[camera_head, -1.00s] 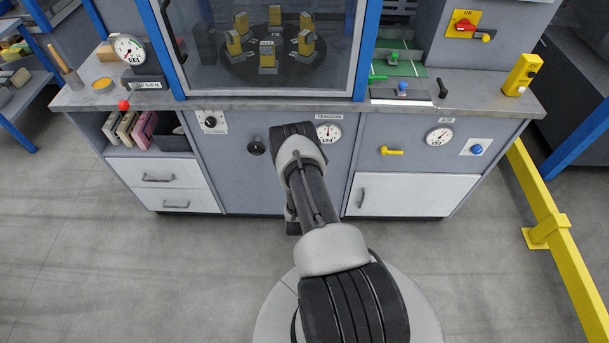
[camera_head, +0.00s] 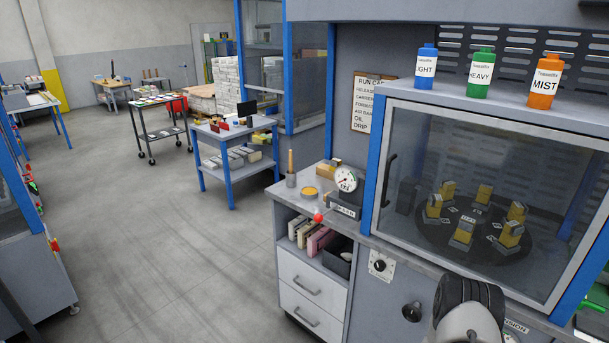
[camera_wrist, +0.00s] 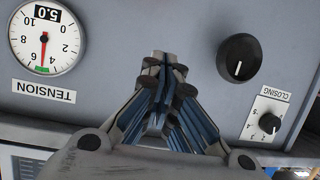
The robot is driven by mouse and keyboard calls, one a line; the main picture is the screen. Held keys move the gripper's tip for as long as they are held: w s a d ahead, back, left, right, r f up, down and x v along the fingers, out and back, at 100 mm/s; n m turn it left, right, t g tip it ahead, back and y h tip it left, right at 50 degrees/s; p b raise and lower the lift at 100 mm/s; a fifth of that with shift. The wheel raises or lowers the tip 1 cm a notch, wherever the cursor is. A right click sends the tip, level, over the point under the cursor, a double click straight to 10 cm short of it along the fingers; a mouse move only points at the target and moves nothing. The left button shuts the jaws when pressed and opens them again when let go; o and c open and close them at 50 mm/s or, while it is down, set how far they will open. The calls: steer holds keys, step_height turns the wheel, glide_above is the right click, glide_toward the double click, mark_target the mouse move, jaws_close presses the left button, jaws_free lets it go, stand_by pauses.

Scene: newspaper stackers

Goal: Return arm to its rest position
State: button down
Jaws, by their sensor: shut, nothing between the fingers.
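My gripper (camera_wrist: 165,65) shows in the wrist view with its fingers together and nothing between them. It is in front of the grey cabinet panel, between the tension gauge (camera_wrist: 46,38) and a black knob (camera_wrist: 239,57). The panel appears upside down there. In the head view only a rounded part of my arm (camera_head: 468,305) shows at the bottom edge, in front of the cabinet; the gripper itself is hidden or out of frame.
The grey machine (camera_head: 385,265) with a glass window stands close at the right. Bottles in blue (camera_head: 427,66), green (camera_head: 481,72) and orange (camera_head: 545,80) stand on its ledge. A blue-legged cart (camera_head: 232,172) stands farther back. The floor (camera_head: 170,245) at left is open.

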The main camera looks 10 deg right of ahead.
steer(key=w+a+r+n+y, duration=0.1)
steer(key=w+a+r+y, duration=0.15)
steer(key=a+r, duration=0.4)
steer(key=w+a+r+n+y, duration=0.1)
steer(key=w+a+r, duration=0.2)
steer(key=r, duration=0.7)
steer(key=w+a+r+n+y, duration=0.1)
steer(key=w+a+r+y, duration=0.1)
steer(key=a+r, duration=0.45)
steer(key=s+a+r+n+g+y, duration=0.1)
steer(key=s+a+r+n+y, duration=0.15)
steer(key=s+a+r, duration=0.9)
steer(key=s+a+r+n+g, duration=0.1)
steer(key=s+a+r, duration=0.1)
steer(key=s, duration=0.6)
steer(key=s+a+r+n+g+y, duration=0.1)
steer(key=s+a, duration=0.3)
steer(key=s, duration=0.5)
steer(key=s+a+r+n+g, duration=0.1)
steer(key=s+a+r+g, duration=0.1)
steer(key=s, duration=0.6)
steer(key=shift+s+a+r+y, duration=0.15)
steer(key=shift+a+r+y, duration=0.25)
steer(key=shift+a+r, duration=0.15)
